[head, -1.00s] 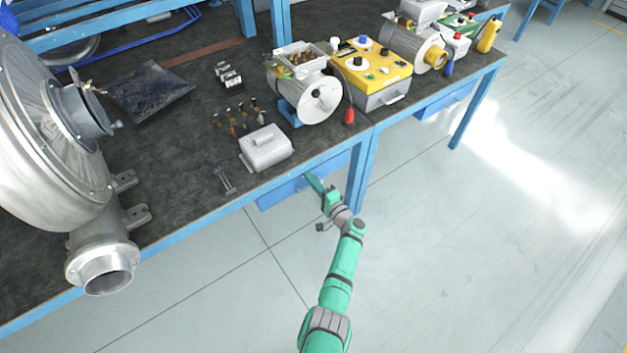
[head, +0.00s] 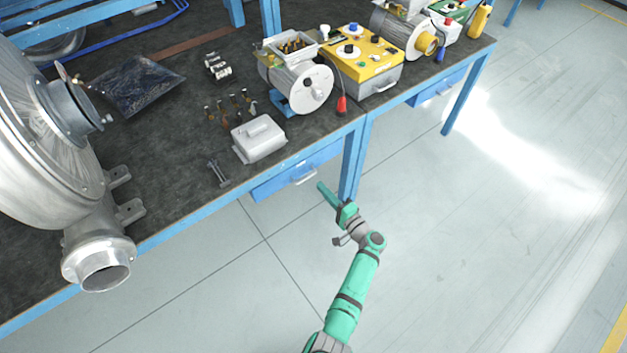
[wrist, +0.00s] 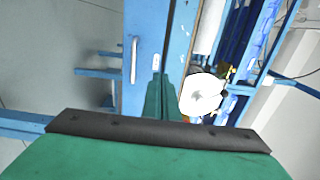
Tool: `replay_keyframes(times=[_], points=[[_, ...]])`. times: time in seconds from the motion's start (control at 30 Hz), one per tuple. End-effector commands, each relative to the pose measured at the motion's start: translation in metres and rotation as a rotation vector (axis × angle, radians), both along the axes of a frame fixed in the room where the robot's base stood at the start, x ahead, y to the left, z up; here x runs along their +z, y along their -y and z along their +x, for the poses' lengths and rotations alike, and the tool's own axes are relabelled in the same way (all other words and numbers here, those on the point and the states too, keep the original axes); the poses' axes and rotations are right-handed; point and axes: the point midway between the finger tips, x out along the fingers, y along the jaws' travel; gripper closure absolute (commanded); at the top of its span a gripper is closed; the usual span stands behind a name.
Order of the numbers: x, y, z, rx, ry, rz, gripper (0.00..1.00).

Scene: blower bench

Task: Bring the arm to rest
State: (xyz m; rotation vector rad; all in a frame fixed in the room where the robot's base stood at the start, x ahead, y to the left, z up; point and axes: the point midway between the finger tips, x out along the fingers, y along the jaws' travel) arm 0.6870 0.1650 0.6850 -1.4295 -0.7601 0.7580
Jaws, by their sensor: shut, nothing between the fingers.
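My gripper (head: 323,190) is at the end of my green arm, in front of the bench and over the open floor. It is shut and empty. In the head view its tip points up and left toward the blue drawer (head: 297,173) under the bench top, with a gap of floor in view between them. In the wrist view the green gripper (wrist: 163,95) shows at the middle, in front of the blue drawer front with its pale handle (wrist: 133,62).
The dark bench top (head: 180,140) carries a large metal blower (head: 40,130), a grey cover (head: 259,138), a motor (head: 300,85) and a yellow control box (head: 362,65). A blue bench leg (head: 354,165) stands near my gripper. The floor (head: 480,250) to the right is clear.

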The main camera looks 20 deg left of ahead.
Motion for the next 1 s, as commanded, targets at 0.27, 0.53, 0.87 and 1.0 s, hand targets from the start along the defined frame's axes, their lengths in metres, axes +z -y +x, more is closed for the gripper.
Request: replay_keyframes(times=[0.27, 0.53, 0.87, 1.0], points=[[0.0, 0.019, -0.013, 0.001, 0.0, 0.0, 1.0], [-0.003, 0.019, -0.016, 0.0, -0.004, -0.007, 1.0], [-0.093, 0.048, -0.095, -0.098, -0.095, -0.291, 1.0], [-0.128, 0.071, -0.143, -0.157, -0.122, -0.46, 1.0]])
